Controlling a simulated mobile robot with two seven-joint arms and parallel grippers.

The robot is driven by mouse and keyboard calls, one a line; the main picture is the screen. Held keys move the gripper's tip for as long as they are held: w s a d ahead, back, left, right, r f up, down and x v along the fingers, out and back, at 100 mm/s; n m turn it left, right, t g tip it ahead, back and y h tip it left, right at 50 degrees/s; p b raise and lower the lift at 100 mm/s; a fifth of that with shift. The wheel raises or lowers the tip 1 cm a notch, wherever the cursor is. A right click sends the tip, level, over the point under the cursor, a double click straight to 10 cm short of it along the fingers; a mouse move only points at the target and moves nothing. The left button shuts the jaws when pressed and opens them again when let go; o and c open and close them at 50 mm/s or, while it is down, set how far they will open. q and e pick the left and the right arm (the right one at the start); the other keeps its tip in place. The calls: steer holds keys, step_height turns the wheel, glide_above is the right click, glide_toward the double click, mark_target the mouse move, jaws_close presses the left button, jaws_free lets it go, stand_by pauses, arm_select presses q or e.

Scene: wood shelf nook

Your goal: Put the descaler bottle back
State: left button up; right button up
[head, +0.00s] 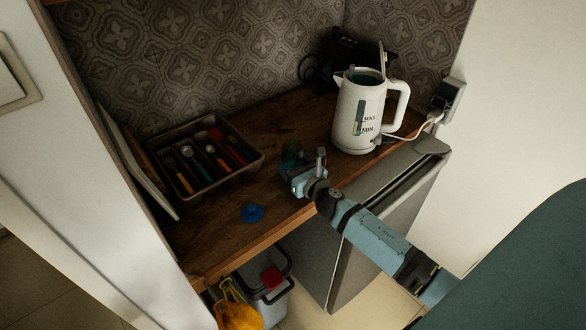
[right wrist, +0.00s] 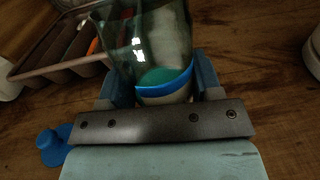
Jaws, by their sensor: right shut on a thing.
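The descaler bottle (head: 291,152) is see-through green glass or plastic, over the wooden shelf, right of the cutlery tray. My right gripper (head: 303,170) is shut on it. In the right wrist view, the bottle (right wrist: 140,40) stands between the two fingers, with a little blue-green liquid low inside and no cap visible on it. I cannot tell if its base touches the wood. A blue cap (head: 252,213) lies on the shelf near the front edge; it also shows in the right wrist view (right wrist: 50,146). My left gripper is not in view.
A white kettle (head: 352,108) with its lid raised and greenish liquid inside stands at right. A cutlery tray (head: 258,166) is at left, beside leaning boards (head: 137,165). A dark appliance (head: 350,50) is behind. Bare wood lies between tray and kettle. A bin (head: 265,300) is below the shelf.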

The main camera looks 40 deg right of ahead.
steer(key=shift+f, duration=0.2)
steer(key=shift+f, duration=0.15)
steer(key=o, duration=1.1)
steer(key=shift+r, duration=0.2)
steer(key=s+b, duration=0.2)
steer(key=s, duration=1)
steer(key=s+a+f+m+g+y, duration=0.1)
steer(key=s+a+f+m, duration=0.4)
steer(key=m, duration=0.6)
steer(key=s+a+f+m+g+y, duration=0.1)
steer(key=s+a+f+m+g, duration=0.2)
steer(key=m, duration=0.8)
steer(key=s+a+f+m+g+y, duration=0.1)
steer(key=s+a+f+m+g, duration=0.2)
steer(key=s+a+f+m, duration=0.3)
steer(key=shift+s+a+f+m, duration=0.2)
steer(key=shift+a+m, duration=0.4)
steer(key=shift+m, duration=0.25)
steer(key=shift+s+a+f+m, duration=0.1)
steer(key=shift+a+f+m, duration=0.15)
steer(key=shift+a+m, duration=0.45)
steer(key=shift+s+a+f+m, duration=0.15)
steer(key=shift+a+m, duration=0.3)
steer(key=shift+m, duration=0.5)
